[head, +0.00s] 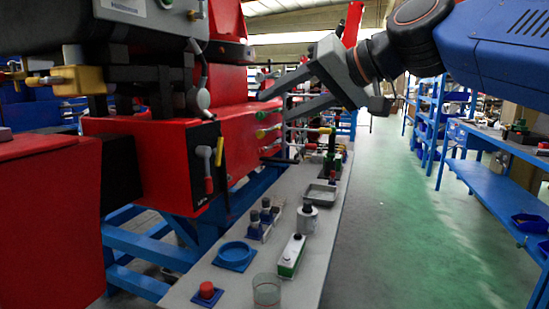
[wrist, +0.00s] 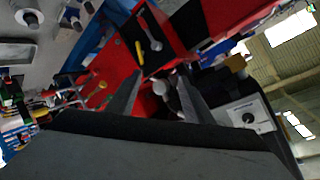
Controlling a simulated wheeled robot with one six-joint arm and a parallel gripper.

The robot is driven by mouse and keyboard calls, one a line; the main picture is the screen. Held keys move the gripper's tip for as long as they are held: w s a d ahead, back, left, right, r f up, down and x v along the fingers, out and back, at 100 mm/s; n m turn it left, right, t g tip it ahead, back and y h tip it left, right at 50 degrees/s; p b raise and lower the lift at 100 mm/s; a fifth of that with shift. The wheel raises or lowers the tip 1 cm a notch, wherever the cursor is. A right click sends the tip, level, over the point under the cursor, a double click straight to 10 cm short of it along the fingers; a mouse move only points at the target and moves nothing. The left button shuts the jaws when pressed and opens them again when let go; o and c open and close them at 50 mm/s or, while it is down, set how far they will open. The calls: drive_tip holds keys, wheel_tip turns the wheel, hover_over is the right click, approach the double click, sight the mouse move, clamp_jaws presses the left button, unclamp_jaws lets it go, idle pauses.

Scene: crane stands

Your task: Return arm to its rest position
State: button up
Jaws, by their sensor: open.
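My gripper (head: 277,101) is in the upper middle of the head view, at the end of my blue and grey arm. Its two grey fingers are spread apart and point left toward the red crane machine (head: 158,150). Nothing is seen between them. In the wrist view my gripper (wrist: 160,80) also shows two separated fingers, with the red machine behind them. A black panel with levers (head: 205,160) is on the machine's front, below and left of the fingers. I cannot tell how far the fingertips are from the machine.
A grey bench (head: 222,280) runs along the machine below my gripper. It holds a blue round dish (head: 235,254), a red button (head: 207,290), a clear cup (head: 267,290), a white-green box (head: 292,255) and a grey tray (head: 319,194). Blue shelving (head: 490,195) stands right. The green floor (head: 410,230) between is clear.

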drive_tip(key=s+d+f+m+g+h, duration=0.1)
drive_tip(key=s+d+f+h, duration=0.2)
drive_tip(key=d+f, duration=0.6)
drive_tip(key=s+d+f+g+h, duration=0.1)
drive_tip(key=s+d+f+h, duration=0.3)
drive_tip(key=f, duration=1.5)
drive_tip(key=s+d+f+m+g+h, duration=0.1)
drive_tip(key=s+d+f+h, duration=0.2)
drive_tip(key=s+d+f, duration=0.7)
drive_tip(key=d+f, duration=0.3)
drive_tip(key=f, duration=0.2)
drive_tip(key=shift+d+m+h, duration=0.3)
drive_tip(key=shift+d, duration=0.1)
